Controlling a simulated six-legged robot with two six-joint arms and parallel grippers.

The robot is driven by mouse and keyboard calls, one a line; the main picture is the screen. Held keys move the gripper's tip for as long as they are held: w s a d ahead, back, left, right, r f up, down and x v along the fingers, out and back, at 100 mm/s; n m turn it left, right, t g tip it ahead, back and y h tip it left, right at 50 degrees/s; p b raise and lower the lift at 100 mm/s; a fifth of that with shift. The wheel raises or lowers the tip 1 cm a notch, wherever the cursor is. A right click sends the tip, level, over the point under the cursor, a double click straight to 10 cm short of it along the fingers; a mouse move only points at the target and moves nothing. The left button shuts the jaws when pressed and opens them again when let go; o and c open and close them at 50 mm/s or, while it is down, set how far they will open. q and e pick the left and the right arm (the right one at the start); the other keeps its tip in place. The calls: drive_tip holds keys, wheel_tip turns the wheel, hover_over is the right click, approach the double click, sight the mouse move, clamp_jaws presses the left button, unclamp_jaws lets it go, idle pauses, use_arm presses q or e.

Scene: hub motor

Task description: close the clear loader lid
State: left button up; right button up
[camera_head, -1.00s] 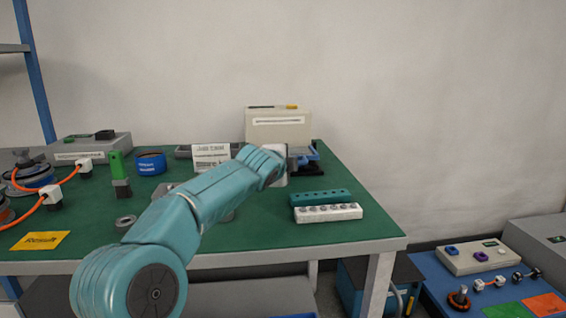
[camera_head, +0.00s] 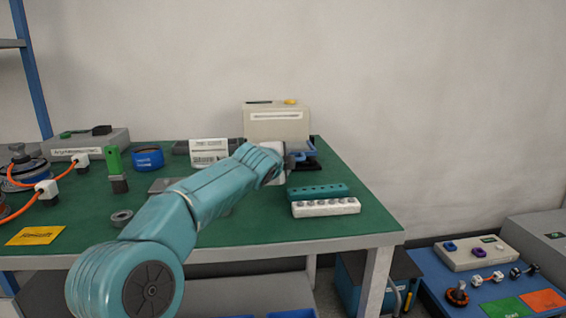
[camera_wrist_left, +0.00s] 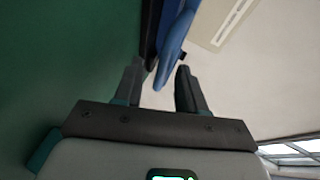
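My left gripper is mostly hidden behind its own wrist in the head view, at the far right part of the green table beside a blue and black device (camera_head: 302,157). In the left wrist view my left gripper (camera_wrist_left: 158,75) has its fingers apart, with the end of a blue part (camera_wrist_left: 174,48) between or just beyond them. I cannot tell whether they touch it. I cannot make out a clear lid in either view. My right gripper is not in view.
A beige box (camera_head: 276,123) stands behind the device, and it also shows in the left wrist view (camera_wrist_left: 222,22). A teal block (camera_head: 317,191) and a white block (camera_head: 326,207) lie in front. A sign (camera_head: 209,150) stands left of the wrist. The table's right edge is close.

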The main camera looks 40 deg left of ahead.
use_arm(q)
drive_tip(key=shift+s+d+r, duration=0.1)
drive_tip(key=shift+s+d, duration=0.1)
drive_tip(key=shift+s, duration=0.1)
drive_tip(key=v, duration=1.5)
drive_tip(key=shift+s, duration=0.25)
drive_tip(key=shift+d, duration=0.1)
